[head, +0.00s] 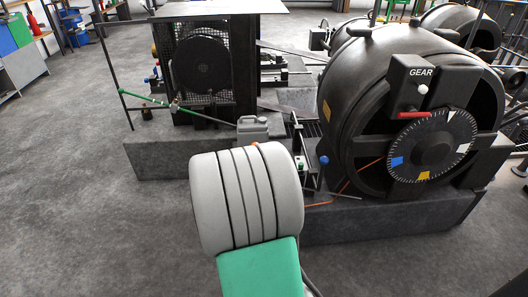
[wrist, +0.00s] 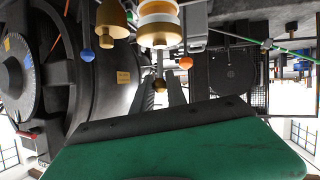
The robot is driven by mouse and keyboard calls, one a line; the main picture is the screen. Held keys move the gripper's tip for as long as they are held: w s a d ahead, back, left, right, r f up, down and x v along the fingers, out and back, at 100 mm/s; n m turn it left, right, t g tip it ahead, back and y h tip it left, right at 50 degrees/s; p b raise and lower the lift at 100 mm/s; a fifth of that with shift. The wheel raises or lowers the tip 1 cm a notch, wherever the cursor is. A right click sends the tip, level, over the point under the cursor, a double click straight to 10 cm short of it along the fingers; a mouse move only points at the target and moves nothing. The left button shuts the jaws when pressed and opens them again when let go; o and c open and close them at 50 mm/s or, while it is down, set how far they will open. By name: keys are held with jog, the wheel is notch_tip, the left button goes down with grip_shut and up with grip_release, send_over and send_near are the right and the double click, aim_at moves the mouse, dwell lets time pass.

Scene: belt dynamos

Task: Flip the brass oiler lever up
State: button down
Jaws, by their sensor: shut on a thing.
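In the wrist view, the two dark fingers of my gripper (wrist: 161,94) close around a small brass knob (wrist: 160,86), which looks like the end of the brass oiler lever. The lever's arm and its tilt are hard to make out. Beyond the fingers are a brass cup-shaped fitting (wrist: 112,20) and a brass and white fitting with an orange band (wrist: 158,24). In the head view, my own grey and green arm hides my gripper and the lever.
The large black dynamo (head: 345,110) with a GEAR plate and red handle (head: 409,114) stands at the right. A black mesh-guarded machine (head: 203,65) stands behind. A green-and-white rod (head: 150,97) is at the left. The floor at left is clear. Blue (wrist: 87,55) and orange (wrist: 186,62) knobs are near my fingers.

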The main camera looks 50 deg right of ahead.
jog(key=shift+w+d+r+g+y+p, duration=0.1)
jog(key=shift+w+d+g+y+p, duration=0.25)
jog(key=shift+g+y+p, duration=0.75)
jog(key=shift+t+p, duration=0.3)
jog(key=shift+t, duration=0.2)
jog(key=c, duration=1.3)
grip_release()
jog(key=shift+c, duration=0.2)
jog(key=p+v, duration=0.1)
jog(key=v, duration=0.6)
jog(key=shift+a, duration=0.35)
jog(key=shift+s+r, duration=0.1)
jog(key=shift+s, duration=0.05)
